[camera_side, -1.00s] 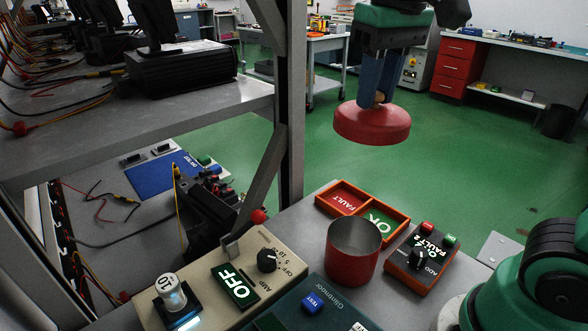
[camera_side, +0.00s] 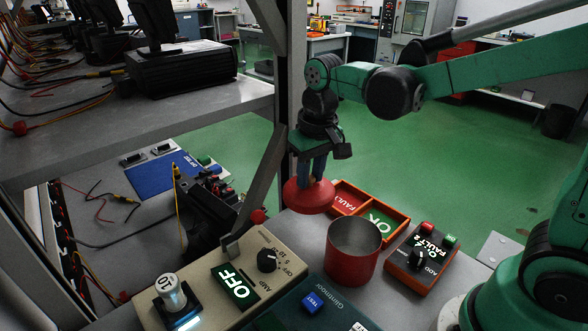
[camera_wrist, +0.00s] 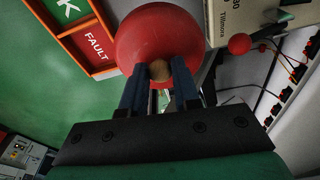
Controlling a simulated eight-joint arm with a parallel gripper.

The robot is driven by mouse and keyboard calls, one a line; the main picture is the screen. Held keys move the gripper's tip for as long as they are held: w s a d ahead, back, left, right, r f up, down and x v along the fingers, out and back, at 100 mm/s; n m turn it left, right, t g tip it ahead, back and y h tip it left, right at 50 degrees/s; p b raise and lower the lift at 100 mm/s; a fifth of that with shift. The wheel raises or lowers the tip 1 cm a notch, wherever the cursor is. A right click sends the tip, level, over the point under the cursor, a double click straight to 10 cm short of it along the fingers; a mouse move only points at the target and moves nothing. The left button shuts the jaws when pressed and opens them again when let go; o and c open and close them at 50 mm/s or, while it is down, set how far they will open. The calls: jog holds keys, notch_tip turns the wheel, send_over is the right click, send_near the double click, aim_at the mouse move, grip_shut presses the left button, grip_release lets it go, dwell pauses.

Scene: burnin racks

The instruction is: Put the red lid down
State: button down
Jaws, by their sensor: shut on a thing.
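The red lid (camera_side: 307,198) is a round dome with a light tan knob. My gripper (camera_side: 314,178) is shut on the knob, which shows between the blue fingers in the wrist view (camera_wrist: 160,72). The lid is low at the back left corner of the grey bench top, just left of the orange tray. I cannot tell whether its rim touches the bench. The open red canister (camera_side: 352,252) stands upright on the bench, in front and to the right of the lid.
The orange tray (camera_side: 401,236) has FAULT and OK compartments. A small control box (camera_side: 419,256) stands right of the canister. A beige OFF unit (camera_side: 211,276) and a rack post (camera_side: 283,110) are close on the left. Green floor lies beyond the bench edge.

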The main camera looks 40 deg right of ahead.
aim_at(307, 233)
notch_tip(307, 233, down, 10)
jog(key=shift+f, duration=0.25)
dwell(0.3)
jog(key=shift+f, duration=0.15)
jog(key=c, duration=0.6)
grip_release()
jog(key=shift+c, duration=0.2)
jog(key=r, duration=0.4)
jog(key=s+r, duration=0.1)
jog(key=r, duration=0.7)
jog(key=shift+s+a, duration=0.1)
jog(key=shift+s, duration=0.1)
jog(key=shift+s+r, duration=0.15)
jog(key=shift+s+d+r+n+t, duration=0.1)
jog(key=shift+s+d+n+t, duration=0.15)
jog(key=shift+s+t, duration=0.65)
jog(key=shift+s+d+f+n+t, duration=0.1)
jog(key=shift+s+d+n+t, duration=0.1)
jog(key=shift+s+t, duration=0.7)
jog(key=shift+s+d+r+n+t, duration=0.2)
jog(key=shift+s+t, duration=0.45)
jog(key=shift+t, duration=0.45)
